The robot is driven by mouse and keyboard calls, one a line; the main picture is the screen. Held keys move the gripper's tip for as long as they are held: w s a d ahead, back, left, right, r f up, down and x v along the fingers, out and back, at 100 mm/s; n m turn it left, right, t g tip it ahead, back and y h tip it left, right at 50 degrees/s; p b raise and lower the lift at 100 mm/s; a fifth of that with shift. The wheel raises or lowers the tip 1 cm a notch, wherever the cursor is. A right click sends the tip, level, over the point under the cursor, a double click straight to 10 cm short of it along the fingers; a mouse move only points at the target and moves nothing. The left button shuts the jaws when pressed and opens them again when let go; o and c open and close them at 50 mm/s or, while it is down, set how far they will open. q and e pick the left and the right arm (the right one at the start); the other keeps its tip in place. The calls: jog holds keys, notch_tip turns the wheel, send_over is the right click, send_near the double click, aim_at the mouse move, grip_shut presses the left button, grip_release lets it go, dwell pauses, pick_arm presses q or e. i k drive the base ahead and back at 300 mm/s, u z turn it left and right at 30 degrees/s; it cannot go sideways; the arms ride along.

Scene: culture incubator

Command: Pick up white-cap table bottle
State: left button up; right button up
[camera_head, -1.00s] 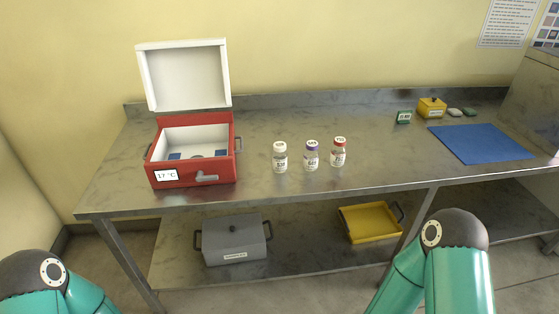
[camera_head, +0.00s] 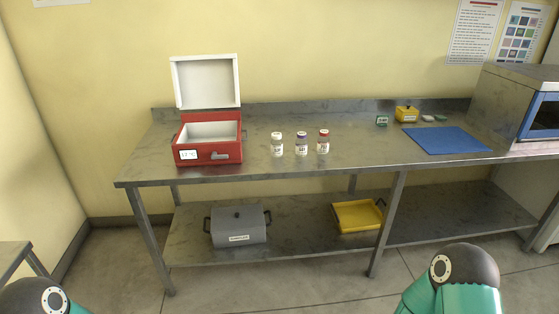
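The white-cap bottle (camera_head: 277,145) stands upright on the steel table (camera_head: 370,162), to the right of the red box. It is the leftmost of three labelled bottles in a row. A purple-cap bottle (camera_head: 301,144) stands beside it, and a red-cap bottle (camera_head: 323,142) is at the right end. The bottles stand apart from each other. Only upper parts of my two arms show at the bottom corners. Neither gripper is in view.
An open red box (camera_head: 208,155) with a raised white lid stands left of the bottles. A blue mat (camera_head: 445,140), a yellow box (camera_head: 406,114) and an incubator (camera_head: 540,115) are to the right. A grey case (camera_head: 239,226) and yellow tray (camera_head: 357,216) sit on the lower shelf.

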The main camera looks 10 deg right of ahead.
aim_at(277, 143)
jog(key=u, duration=0.55)
jog(key=i, duration=1.4)
jog(key=z, duration=0.85)
